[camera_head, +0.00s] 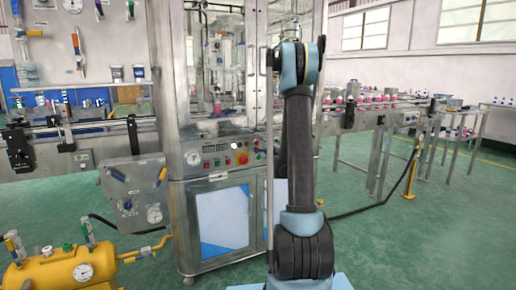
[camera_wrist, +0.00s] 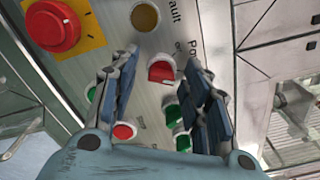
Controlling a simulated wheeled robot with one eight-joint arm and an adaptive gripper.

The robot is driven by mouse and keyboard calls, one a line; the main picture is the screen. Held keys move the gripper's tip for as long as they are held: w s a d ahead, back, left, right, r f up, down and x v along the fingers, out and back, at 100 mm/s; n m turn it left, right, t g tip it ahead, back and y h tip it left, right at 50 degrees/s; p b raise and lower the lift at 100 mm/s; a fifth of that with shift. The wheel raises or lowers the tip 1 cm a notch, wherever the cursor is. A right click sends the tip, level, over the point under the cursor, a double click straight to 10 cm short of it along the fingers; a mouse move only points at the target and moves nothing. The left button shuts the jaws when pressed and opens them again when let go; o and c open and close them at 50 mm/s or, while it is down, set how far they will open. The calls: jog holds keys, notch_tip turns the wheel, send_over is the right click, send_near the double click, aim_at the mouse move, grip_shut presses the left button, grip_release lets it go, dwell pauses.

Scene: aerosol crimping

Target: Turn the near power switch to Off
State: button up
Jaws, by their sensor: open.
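A red knob (camera_wrist: 161,72) lies between the fingers of my gripper (camera_wrist: 160,68) in the wrist view, beside a partly hidden label that starts "Po", probably the power switch. My gripper is open, one finger on each side of the knob. I cannot tell whether the fingers touch it or which way it is set. The knob is on the grey control panel (camera_wrist: 120,55), which also shows on the machine's front in the head view (camera_head: 203,172). My gripper is not clearly visible there.
A large red button (camera_wrist: 52,27) on a yellow plate, a red button (camera_wrist: 124,131) and a green button (camera_wrist: 173,115) sit close to the fingers. In the head view, a conveyor (camera_head: 370,113) runs right and a yellow tank (camera_head: 60,270) stands lower left.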

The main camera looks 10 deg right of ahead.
grip_shut()
jog(key=shift+a, duration=0.1)
jog(key=shift+s+a+n, duration=0.1)
jog(key=shift+n, duration=0.9)
dwell(0.9)
jog(key=shift+n, duration=0.4)
jog(key=n, duration=0.2)
jog(key=shift+n, duration=0.4)
jog(key=n, duration=0.6)
jog(key=shift+d, duration=0.2)
jog(key=shift+n, duration=0.3)
